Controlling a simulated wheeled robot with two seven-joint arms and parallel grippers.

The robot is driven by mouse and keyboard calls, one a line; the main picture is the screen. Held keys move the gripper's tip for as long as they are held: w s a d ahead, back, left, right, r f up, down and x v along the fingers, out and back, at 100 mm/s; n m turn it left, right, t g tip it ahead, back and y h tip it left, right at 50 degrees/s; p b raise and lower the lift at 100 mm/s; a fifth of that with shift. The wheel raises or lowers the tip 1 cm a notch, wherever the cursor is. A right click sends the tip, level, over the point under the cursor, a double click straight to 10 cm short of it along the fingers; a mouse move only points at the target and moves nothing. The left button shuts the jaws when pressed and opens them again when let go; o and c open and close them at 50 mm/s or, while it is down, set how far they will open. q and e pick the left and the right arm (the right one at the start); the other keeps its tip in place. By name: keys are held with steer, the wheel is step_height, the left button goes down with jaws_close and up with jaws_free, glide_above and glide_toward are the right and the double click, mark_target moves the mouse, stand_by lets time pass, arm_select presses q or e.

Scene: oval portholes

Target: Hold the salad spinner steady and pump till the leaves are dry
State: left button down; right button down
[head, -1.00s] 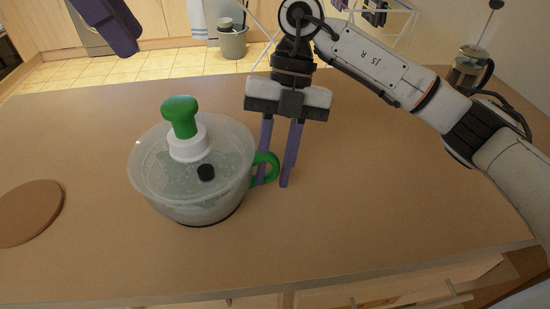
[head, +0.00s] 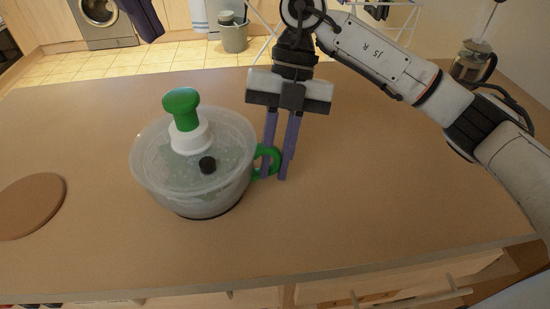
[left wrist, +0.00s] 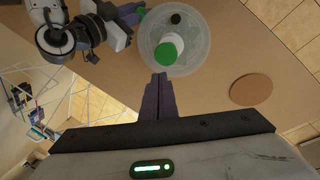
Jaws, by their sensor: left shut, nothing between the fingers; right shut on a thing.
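The salad spinner (head: 196,185) is a clear bowl and lid with a green pump knob (head: 182,102) on a white collar, a small black button (head: 207,165) and a green side handle (head: 274,160). It stands upright on the counter. The knob is raised. My right gripper (head: 277,176) points down and is shut on the handle, one finger on each side. My left gripper (head: 152,36) is shut and empty, beyond the spinner at the top edge. In the left wrist view, its fingers (left wrist: 158,76) point toward the spinner (left wrist: 176,40). Leaves cannot be made out.
A round brown board (head: 28,206) lies on the counter (head: 330,215) left of the spinner. A coffee press (head: 472,62) stands at the far right. A grey bucket (head: 234,37) and a drying rack are on the floor behind. The counter's front right is clear.

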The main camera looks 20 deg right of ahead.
mark_target(180, 89)
arm_select(q)
steer(key=shift+s+d+f+m+t+y, duration=0.1)
steer(key=shift+d+f+m+t+y, duration=0.2)
steer(key=shift+f+m, duration=0.95)
steer(key=shift+w+d+f+m+t+y, duration=0.1)
steer(key=shift+d+f+m+t, duration=0.25)
steer(key=shift+f+m, duration=0.9)
steer(key=shift+s+d+f+m+t+y, duration=0.15)
steer(key=shift+f+m+t, duration=0.3)
steer(key=shift+f+m, duration=0.8)
steer(key=shift+r+m, duration=0.3)
steer(key=shift+m, duration=0.05)
